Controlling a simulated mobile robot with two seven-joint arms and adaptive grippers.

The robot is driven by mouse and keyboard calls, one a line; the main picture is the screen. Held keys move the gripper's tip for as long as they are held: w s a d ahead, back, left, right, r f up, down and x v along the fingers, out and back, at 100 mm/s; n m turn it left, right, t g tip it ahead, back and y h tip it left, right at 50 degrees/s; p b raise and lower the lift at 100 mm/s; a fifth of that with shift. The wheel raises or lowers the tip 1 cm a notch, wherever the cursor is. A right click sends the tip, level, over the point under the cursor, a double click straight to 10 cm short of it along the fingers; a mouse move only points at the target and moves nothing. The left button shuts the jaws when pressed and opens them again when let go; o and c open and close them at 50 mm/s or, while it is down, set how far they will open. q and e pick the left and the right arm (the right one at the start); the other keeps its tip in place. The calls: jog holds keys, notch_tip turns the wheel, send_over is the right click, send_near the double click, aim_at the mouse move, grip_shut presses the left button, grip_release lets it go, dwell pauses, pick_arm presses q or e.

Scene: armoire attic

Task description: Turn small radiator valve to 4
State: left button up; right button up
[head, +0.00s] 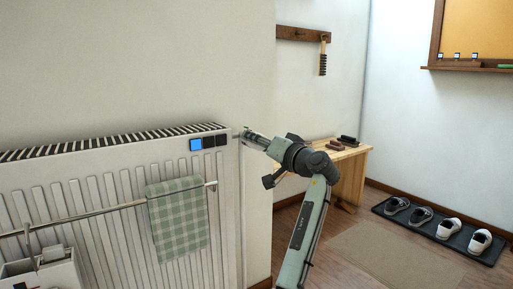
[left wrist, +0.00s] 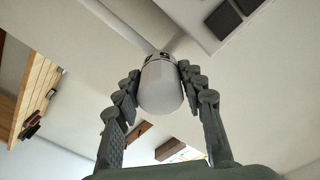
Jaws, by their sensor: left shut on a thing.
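The white radiator (head: 120,185) fills the left of the head view. My right gripper is not in view.
A checked towel (head: 178,218) hangs on the rail. A wooden bench (head: 348,178) stands behind my arm. Shoes lie on a dark mat (head: 428,231) at right.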

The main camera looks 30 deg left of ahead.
pick_arm(q)
jog(key=shift+f+n, duration=0.1)
jog(key=shift+n, duration=0.9)
jog(key=o, duration=1.2)
jog(key=shift+c, duration=0.2)
jog(key=v, duration=1.2)
jog(key=shift+s+d, duration=0.1)
